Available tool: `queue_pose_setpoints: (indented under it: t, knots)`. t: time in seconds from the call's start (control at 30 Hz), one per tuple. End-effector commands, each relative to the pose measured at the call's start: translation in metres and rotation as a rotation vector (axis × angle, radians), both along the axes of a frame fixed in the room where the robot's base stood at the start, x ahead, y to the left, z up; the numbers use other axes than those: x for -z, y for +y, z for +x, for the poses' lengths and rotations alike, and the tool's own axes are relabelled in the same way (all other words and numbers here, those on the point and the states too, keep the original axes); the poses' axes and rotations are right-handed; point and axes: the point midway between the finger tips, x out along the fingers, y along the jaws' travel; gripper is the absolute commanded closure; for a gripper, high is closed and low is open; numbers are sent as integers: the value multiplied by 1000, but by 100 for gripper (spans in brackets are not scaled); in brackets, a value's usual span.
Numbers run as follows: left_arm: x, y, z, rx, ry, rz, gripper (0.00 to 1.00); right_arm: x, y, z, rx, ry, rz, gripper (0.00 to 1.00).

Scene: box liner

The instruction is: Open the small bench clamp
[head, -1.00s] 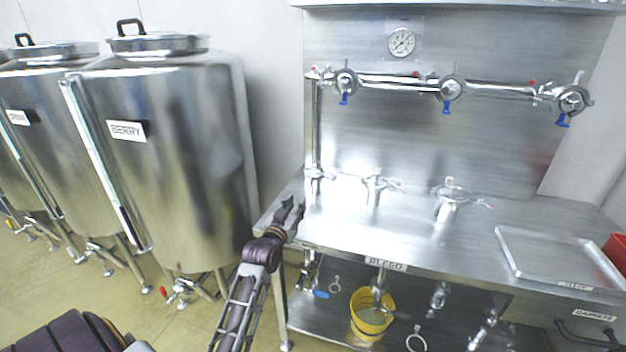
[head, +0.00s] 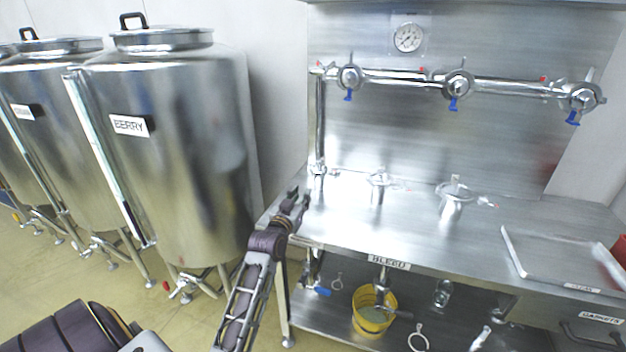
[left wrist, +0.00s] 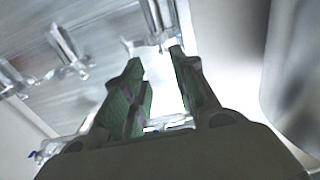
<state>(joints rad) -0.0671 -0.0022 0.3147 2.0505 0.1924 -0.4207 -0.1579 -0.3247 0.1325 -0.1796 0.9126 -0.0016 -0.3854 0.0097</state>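Three metal clamped fittings stand along the bench top: one at the foot of the left pipe (head: 318,171), a small one (head: 380,186) with a side handle, and a larger one (head: 453,194) with a side handle. I cannot tell for certain which is the small bench clamp. My left gripper (head: 299,197) is open and empty over the bench's left end, left of and apart from the fittings. In the left wrist view its green-padded fingers (left wrist: 164,90) are spread, with a blurred metal fitting (left wrist: 158,38) beyond them. My right gripper is not in view.
A pipe (head: 410,78) with several blue-handled clamps runs along the back panel below a gauge (head: 408,38). A clear tray (head: 520,268) lies on the bench's right. A yellow bucket (head: 372,318) stands on the lower shelf. A steel tank labelled BERRY (head: 185,190) stands left.

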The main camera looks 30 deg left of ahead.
Motion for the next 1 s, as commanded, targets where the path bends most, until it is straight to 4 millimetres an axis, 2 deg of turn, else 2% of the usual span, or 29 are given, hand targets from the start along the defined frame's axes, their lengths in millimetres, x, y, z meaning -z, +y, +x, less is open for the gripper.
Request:
queue_pose_setpoints:
  t: [1.0]
  knots:
    - [0, 20, 82, 0, -1, -1, 72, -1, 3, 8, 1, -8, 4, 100]
